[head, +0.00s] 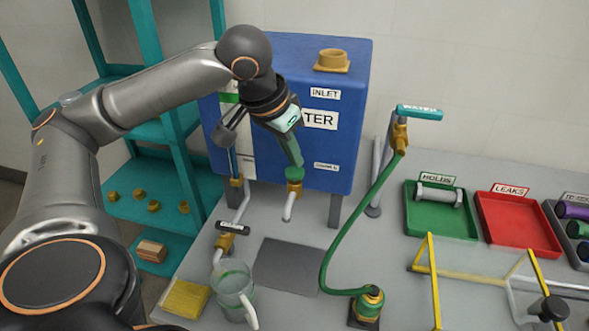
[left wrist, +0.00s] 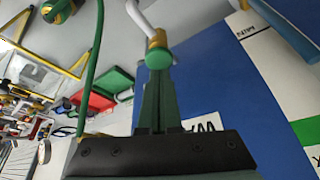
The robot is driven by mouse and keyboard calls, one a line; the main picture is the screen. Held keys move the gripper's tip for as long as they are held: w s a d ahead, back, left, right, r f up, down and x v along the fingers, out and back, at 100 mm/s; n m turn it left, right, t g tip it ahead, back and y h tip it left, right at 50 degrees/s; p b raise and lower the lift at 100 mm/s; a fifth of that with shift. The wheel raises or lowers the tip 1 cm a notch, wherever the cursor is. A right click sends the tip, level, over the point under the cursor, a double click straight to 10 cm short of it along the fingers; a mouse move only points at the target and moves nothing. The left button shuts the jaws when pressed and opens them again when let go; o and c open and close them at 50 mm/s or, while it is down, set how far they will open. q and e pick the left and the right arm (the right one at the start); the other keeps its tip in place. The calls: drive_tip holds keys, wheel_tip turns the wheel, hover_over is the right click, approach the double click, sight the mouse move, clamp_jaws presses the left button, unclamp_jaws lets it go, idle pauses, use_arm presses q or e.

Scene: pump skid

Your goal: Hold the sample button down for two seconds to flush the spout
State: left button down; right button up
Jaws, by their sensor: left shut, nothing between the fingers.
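The green sample button (head: 295,173) sits on a brass fitting (head: 294,188) at the front of the blue water tank (head: 355,110). A pale bent spout (head: 289,210) hangs below the fitting. My left gripper (head: 296,163) is shut and empty, pointing down with its fingertips at the top of the button. In the left wrist view the closed fingertips (left wrist: 157,74) meet the edge of the green button (left wrist: 158,56); I cannot tell whether the button is pressed in. No water shows at the spout. My right gripper is not in view.
A clear jug (head: 232,284) stands at the front left beside a yellow cloth (head: 186,299). A dark grey mat (head: 285,266) lies below the spout. A green hose (head: 349,234) runs right of the tank. Green (head: 439,231) and red (head: 515,246) trays lie farther right.

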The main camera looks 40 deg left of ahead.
use_arm(q)
drive_tip(key=shift+f+b, duration=0.35)
drive_tip(key=shift+f, duration=0.6)
idle(2.3)
drive_tip(key=shift+r+p, duration=1.15)
drive_tip(key=shift+p, duration=0.3)
wheel_tip(320, 180, up, 3)
drive_tip(key=p, duration=0.3)
drive_tip(key=shift+r, duration=1.05)
drive_tip(key=shift+s+f, duration=0.1)
drive_tip(key=shift+s, duration=0.05)
